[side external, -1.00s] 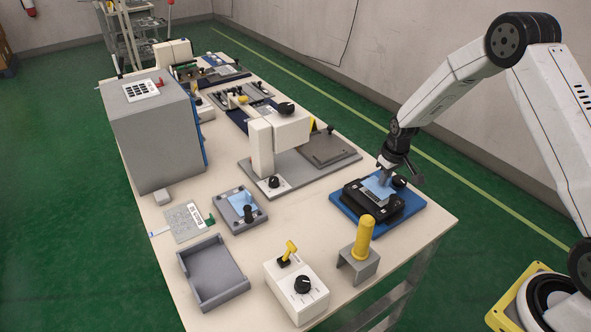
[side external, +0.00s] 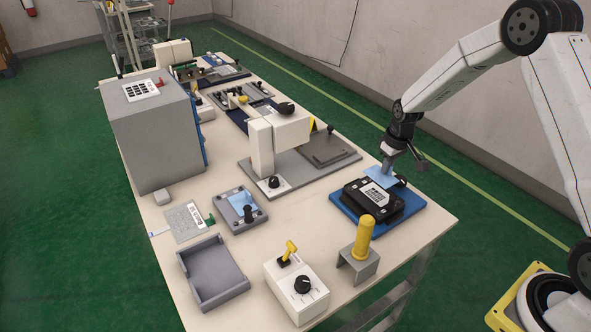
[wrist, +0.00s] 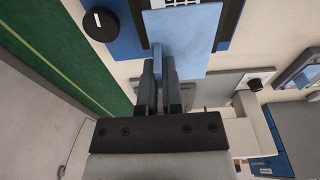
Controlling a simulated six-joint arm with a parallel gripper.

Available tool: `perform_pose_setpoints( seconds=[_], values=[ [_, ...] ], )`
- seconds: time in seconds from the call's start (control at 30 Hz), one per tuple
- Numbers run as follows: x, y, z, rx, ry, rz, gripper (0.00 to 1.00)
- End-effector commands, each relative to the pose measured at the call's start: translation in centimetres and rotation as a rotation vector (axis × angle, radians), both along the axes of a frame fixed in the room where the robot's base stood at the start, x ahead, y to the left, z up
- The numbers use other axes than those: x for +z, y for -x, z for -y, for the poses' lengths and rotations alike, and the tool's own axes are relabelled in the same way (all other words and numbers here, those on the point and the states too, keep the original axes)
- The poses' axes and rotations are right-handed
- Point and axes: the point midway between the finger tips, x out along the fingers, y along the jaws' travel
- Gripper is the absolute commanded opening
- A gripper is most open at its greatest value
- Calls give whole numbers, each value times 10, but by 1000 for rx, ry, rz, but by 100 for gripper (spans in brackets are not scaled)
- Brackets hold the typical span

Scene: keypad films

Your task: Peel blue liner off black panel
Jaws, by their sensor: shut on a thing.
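The black panel (side external: 361,207) sits on a blue base (side external: 419,206) near the table's right edge, with a white keypad-like patch (side external: 377,195) bare on its top. My gripper (side external: 387,168) is above its far side, shut on the blue liner (side external: 379,177). In the wrist view, my gripper (wrist: 160,80) pinches the tab of the liner (wrist: 192,38), which stretches as a flat sheet over part of the panel (wrist: 232,15). The liner looks raised off the patch; I cannot tell whether an edge still touches the panel.
A black knob (wrist: 99,24) stands beside the panel on the base. A yellow post on a grey bracket (side external: 359,266) stands in front. A white press-like fixture (side external: 283,128) is behind left. A grey open tray (side external: 213,271) and a smaller fixture (side external: 241,208) stand left.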

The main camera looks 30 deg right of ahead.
Motion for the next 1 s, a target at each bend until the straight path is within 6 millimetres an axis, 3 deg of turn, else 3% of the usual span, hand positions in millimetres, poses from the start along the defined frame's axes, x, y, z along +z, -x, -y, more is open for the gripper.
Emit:
perform_pose_setpoints(
  seconds=[0.53,1.0],
  values=[
    [23,0,0,0,0,1,0],
    [25,-1,-1,1,0,0,0]
  ],
)
